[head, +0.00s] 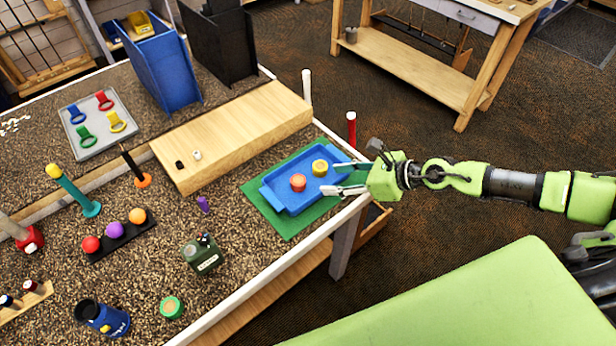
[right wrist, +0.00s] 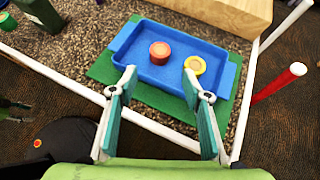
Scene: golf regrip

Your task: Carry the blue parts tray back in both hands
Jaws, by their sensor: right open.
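The blue parts tray (head: 275,194) lies on a green mat (head: 286,228) near the table's right edge. It holds a red round part (head: 298,183) and a yellow round part (head: 320,167). The tray also shows in the right wrist view (right wrist: 145,70). My right gripper (head: 338,180) is open at the tray's near right side. In the right wrist view its two fingers (right wrist: 163,90) are spread wide and point at the tray's long side, with nothing between them. I cannot tell whether they touch the tray. My left gripper is in neither view.
A wooden block (head: 240,135) stands close behind the mat. A green canister (head: 202,254) and a ball rack (head: 122,240) stand left of the mat. A workbench (head: 430,80) stands farther back.

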